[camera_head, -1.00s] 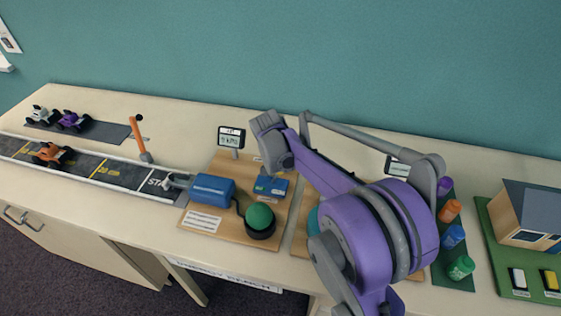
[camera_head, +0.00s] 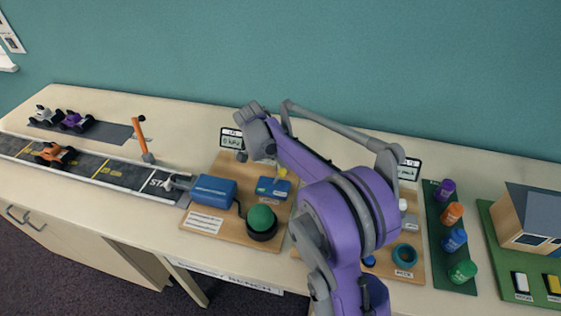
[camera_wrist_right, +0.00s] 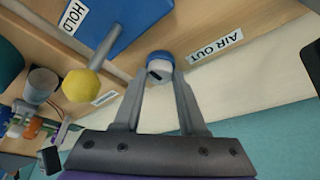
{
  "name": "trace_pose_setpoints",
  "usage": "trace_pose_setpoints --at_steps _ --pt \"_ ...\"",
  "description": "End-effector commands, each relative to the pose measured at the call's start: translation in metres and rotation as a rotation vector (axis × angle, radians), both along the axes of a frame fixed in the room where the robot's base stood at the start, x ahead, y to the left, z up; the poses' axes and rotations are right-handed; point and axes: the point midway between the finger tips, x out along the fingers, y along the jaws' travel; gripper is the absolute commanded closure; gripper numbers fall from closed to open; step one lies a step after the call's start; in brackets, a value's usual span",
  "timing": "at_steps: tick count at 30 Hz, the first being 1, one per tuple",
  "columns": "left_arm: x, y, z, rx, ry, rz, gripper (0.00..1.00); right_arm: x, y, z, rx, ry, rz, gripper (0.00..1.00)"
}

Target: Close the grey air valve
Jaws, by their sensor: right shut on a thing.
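The air valve is a small round knob (camera_wrist_right: 160,68) with a pale grey cap, a dark mark on it and a blue body. It sits on the wooden board beside the AIR OUT label (camera_wrist_right: 215,48) in the right wrist view. My right gripper (camera_wrist_right: 160,80) is closed around the cap, one finger on each side. In the head view my right arm reaches over the launcher board (camera_head: 222,238), and its fingertips and the valve are hard to make out there. My left gripper is not in view.
A blue box (camera_head: 267,190) with a yellow ball lever (camera_wrist_right: 82,86) and a HOLD label stands close to the gripper. A blue cylinder (camera_head: 212,190), a green dome button (camera_head: 261,217) and a small display (camera_head: 231,139) share the board. The track (camera_head: 120,177) lies left.

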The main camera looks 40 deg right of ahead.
Motion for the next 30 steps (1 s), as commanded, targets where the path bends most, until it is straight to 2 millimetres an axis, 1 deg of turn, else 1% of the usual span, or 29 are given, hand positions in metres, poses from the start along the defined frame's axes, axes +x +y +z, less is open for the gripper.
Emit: trace_pose_setpoints --at_steps 15,16,20,21,30 --pt "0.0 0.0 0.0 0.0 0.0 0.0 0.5 0.0002 0.0006 -0.0007 0.002 0.0 -0.018 1.0" --pt "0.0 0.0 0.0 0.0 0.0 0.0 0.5 0.0002 0.0006 -0.0007 0.002 0.0 -0.017 0.54" --pt "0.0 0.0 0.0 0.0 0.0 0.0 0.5 0.0001 0.0004 -0.0005 0.002 0.0 -0.017 0.31" --pt "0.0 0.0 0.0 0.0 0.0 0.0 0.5 0.0001 0.0004 -0.0005 0.001 0.0 -0.017 0.29" --pt "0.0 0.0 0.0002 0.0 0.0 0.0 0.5 0.0002 0.0012 0.0021 0.001 0.0 -0.016 0.29"
